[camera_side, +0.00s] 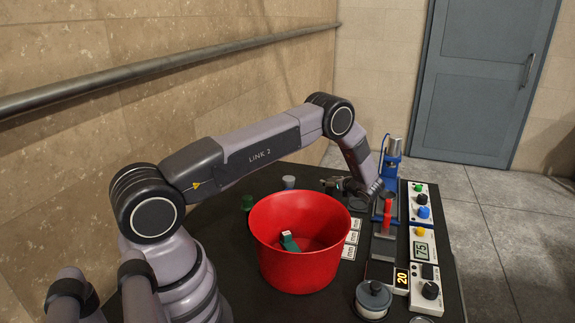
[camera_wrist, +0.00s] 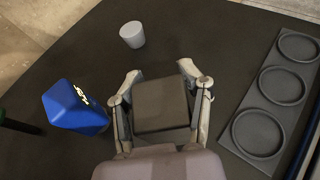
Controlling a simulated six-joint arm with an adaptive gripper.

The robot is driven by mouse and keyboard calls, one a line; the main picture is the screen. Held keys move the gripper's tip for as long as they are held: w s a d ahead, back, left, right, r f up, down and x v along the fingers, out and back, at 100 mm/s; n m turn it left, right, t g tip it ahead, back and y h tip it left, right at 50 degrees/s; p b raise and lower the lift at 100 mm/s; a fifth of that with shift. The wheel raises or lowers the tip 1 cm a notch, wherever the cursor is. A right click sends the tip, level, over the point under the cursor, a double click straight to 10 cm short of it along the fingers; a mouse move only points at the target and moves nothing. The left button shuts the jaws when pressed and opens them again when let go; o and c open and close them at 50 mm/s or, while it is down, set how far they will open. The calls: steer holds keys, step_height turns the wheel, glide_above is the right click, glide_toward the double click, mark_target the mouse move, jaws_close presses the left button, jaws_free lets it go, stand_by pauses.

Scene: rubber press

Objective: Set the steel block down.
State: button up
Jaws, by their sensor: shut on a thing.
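The steel block (camera_wrist: 162,104) is a dark grey, square-faced block between the two fingers of my gripper (camera_wrist: 160,75) in the wrist view. The fingers are shut on it, one along each side. The block looks close to the dark table top, but I cannot tell whether it touches it. In the side view my gripper (camera_side: 338,185) is low over the table behind the red bucket, and the block cannot be made out clearly there.
A pale cup (camera_wrist: 132,35) stands ahead of the fingers, and a blue object (camera_wrist: 75,106) lies left. A grey tray with round recesses (camera_wrist: 232,146) is at the right. The red bucket (camera_side: 300,262) holds a green item. The blue press (camera_side: 391,163) and control boxes (camera_side: 424,247) line the right.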

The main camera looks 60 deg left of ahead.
mark_target(329, 194)
steer(key=shift+f, duration=2.1)
steer(key=o, duration=1.3)
steer(key=shift+f, duration=0.2)
